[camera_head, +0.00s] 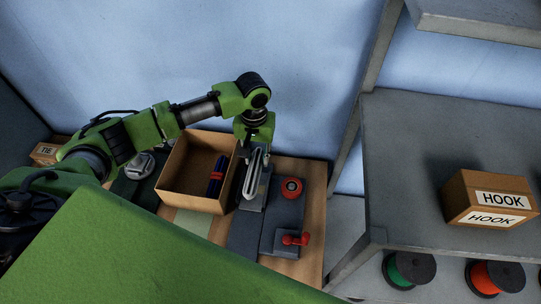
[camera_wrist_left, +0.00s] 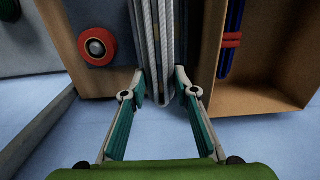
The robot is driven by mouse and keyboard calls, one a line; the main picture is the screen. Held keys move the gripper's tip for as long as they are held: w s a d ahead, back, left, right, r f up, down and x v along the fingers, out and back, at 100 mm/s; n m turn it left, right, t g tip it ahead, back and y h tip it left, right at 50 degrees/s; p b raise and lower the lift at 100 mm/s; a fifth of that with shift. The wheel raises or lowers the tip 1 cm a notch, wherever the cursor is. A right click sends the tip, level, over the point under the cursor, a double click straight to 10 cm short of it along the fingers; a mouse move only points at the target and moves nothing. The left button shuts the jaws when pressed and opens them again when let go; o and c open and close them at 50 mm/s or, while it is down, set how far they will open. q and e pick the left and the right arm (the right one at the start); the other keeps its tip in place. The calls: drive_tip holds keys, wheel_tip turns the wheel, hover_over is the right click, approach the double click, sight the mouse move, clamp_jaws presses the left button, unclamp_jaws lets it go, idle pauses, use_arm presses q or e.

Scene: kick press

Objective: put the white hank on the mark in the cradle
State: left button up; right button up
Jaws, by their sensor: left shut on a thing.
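The white hank (camera_head: 254,174) is a long looped bundle hanging from my left gripper (camera_head: 258,146), over the grey cradle area beside the cardboard box. In the left wrist view the hank (camera_wrist_left: 158,45) runs between the two fingertips of the left gripper (camera_wrist_left: 160,88), which is shut on it. The grey cradle (camera_head: 250,204) shows below and around the hank's lower end. I cannot tell whether the hank touches it. The mark is not visible to me. My right gripper is out of view.
An open cardboard box (camera_head: 185,192) holding a blue bundle with a red tie (camera_head: 216,177) stands close left. A red button (camera_head: 291,186) and red handle (camera_head: 295,239) are right. A shelf (camera_head: 420,170) with a HOOK box (camera_head: 462,198) stands further right.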

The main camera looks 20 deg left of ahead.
sight(256, 168)
use_arm(q)
drive_tip(key=shift+s+a, duration=0.1)
drive_tip(key=shift+a, duration=0.25)
drive_tip(key=shift+s, duration=0.1)
drive_tip(key=shift+r+p, duration=0.15)
drive_tip(key=shift+p, duration=0.4)
wheel_tip(256, 168, down, 3)
drive_tip(key=shift+f+b, duration=0.1)
drive_tip(key=shift+b, duration=0.5)
drive_tip(key=shift+f+b, duration=0.5)
drive_tip(key=shift+f, duration=0.9)
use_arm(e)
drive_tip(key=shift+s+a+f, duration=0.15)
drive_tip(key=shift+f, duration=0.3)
use_arm(q)
drive_tip(key=shift+f, duration=0.1)
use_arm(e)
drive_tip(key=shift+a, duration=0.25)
use_arm(q)
drive_tip(key=shift+f+b, duration=0.65)
drive_tip(key=shift+f, duration=0.75)
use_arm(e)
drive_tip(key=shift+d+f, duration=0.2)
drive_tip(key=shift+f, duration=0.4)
